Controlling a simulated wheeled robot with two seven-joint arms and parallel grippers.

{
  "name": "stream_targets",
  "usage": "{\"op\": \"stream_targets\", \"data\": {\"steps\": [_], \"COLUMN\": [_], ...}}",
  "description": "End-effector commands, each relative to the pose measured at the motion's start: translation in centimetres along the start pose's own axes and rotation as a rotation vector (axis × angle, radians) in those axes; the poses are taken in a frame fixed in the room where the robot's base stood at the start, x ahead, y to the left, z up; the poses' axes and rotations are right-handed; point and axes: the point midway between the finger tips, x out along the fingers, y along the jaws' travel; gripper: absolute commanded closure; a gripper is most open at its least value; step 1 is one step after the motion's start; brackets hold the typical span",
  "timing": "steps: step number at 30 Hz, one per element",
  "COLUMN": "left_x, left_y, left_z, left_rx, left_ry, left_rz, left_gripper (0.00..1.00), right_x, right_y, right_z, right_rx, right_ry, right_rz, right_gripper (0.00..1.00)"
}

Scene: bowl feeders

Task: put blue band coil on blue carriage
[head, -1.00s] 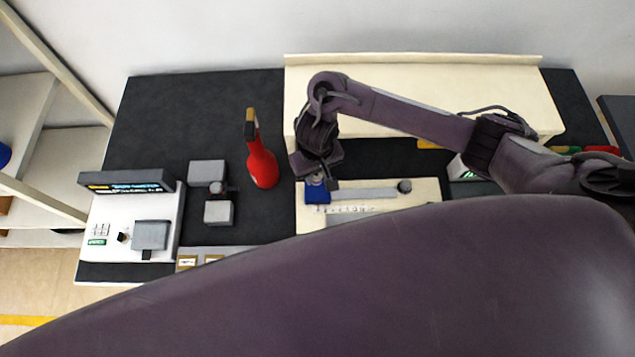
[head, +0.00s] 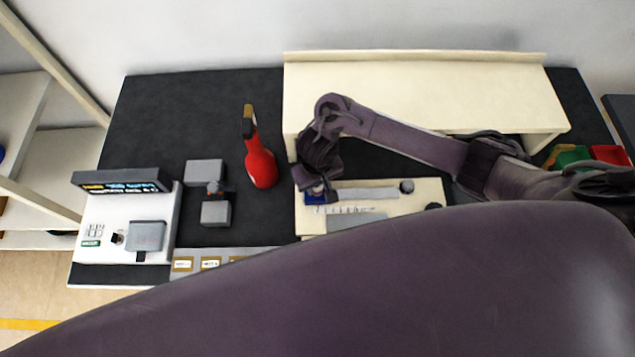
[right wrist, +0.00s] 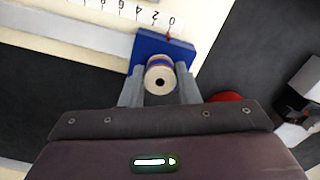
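The blue carriage (right wrist: 178,45) is a blue block at the zero end of a numbered scale in the right wrist view. In the head view only part of the blue carriage (head: 314,198) shows below my right gripper (head: 316,188). The blue band coil (right wrist: 159,76), a pale spool with a blue band and a dark centre hole, sits between the fingers of my right gripper (right wrist: 161,90). The fingers appear closed against its sides. The coil overlaps the carriage's near edge in that view; whether they touch is unclear. My left gripper is not in view.
The scale fixture (head: 432,192) lies on the dark table, below a cream shelf (head: 420,90). Further left are grey blocks (head: 205,172) and a white device with a display (head: 122,182). My own arm hides the front.

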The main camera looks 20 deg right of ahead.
Motion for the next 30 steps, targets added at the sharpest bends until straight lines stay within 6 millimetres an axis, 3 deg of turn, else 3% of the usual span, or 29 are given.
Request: {"op": "stream_targets", "data": {"steps": [1,4,14,17,21,25,27,30], "left_x": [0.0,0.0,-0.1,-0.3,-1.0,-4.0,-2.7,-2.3], "left_y": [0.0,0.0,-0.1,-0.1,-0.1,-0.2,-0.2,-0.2], "left_z": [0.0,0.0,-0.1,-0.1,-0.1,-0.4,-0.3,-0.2], "left_rx": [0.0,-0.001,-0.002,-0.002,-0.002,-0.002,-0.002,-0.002], "left_ry": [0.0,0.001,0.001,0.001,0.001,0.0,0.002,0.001], "left_rz": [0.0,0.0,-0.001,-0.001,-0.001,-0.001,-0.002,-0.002], "left_gripper": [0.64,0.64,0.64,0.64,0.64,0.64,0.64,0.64], "right_x": [0.0,0.0,-0.3,-1.2,-3.9,-7.5,-7.2,-8.1], "right_y": [0.0,0.0,0.0,0.0,0.0,0.1,-0.1,-0.2], "right_z": [0.0,0.0,0.0,-0.1,-0.1,-0.1,-0.5,-0.6], "right_rx": [0.0,0.0,0.001,0.0,-0.002,-0.001,-0.007,-0.009], "right_ry": [0.0,0.0,0.001,0.001,0.003,0.004,0.014,0.017], "right_rz": [0.0,0.0,0.0,-0.001,-0.001,0.003,0.0,-0.003], "right_gripper": [0.65,0.52,0.51,0.51,0.51,0.51,0.51,0.51]}}
